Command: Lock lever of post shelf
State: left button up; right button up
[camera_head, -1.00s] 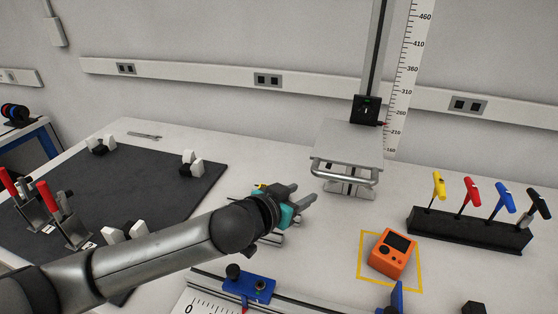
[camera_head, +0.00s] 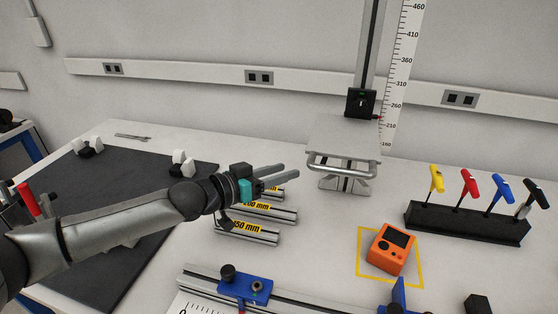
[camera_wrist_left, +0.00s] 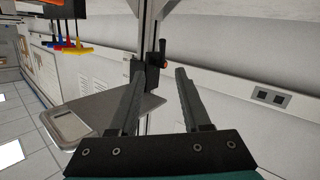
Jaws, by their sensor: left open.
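The post shelf (camera_head: 342,136) is a grey plate on a vertical post (camera_head: 372,50) at the back of the table, with a black clamp block (camera_head: 361,103) where it meets the post. In the left wrist view the shelf (camera_wrist_left: 150,103) is tilted, and a dark lever with a reddish tip (camera_wrist_left: 163,52) sits by the post, seen between my fingers. My left gripper (camera_head: 290,178) is open and empty, left of the shelf and apart from it; its fingers (camera_wrist_left: 155,95) also show in the wrist view. My right gripper is not in view.
Metal profiles with yellow labels (camera_head: 246,227) lie below my left gripper. An orange device (camera_head: 391,249) stands in a yellow square. A black rack (camera_head: 466,223) holds coloured-handle tools at the right. A blue-clamped rail (camera_head: 245,287) lies in front. A dark mat (camera_head: 110,205) covers the left.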

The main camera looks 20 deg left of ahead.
pick_arm(q)
jog(key=b+x, duration=0.3)
jog(key=x, duration=0.9)
jog(key=shift+d+f, duration=0.1)
jog(key=shift+d, duration=0.05)
jog(key=shift+d+r+n+g+y+p, duration=0.3)
jog(key=shift+r+n+g+p, duration=0.25)
jog(key=shift+g+p, duration=0.35)
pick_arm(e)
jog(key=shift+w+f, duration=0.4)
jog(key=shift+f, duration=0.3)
pick_arm(q)
jog(key=shift+a, duration=0.1)
jog(key=p, duration=0.4)
send_near(325, 159)
jog(key=r+v, duration=0.1)
jog(key=v, duration=0.7)
jog(key=shift+d, duration=0.25)
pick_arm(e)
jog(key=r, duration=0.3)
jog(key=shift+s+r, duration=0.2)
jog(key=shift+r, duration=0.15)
pick_arm(q)
jog(key=shift+w+r, duration=0.1)
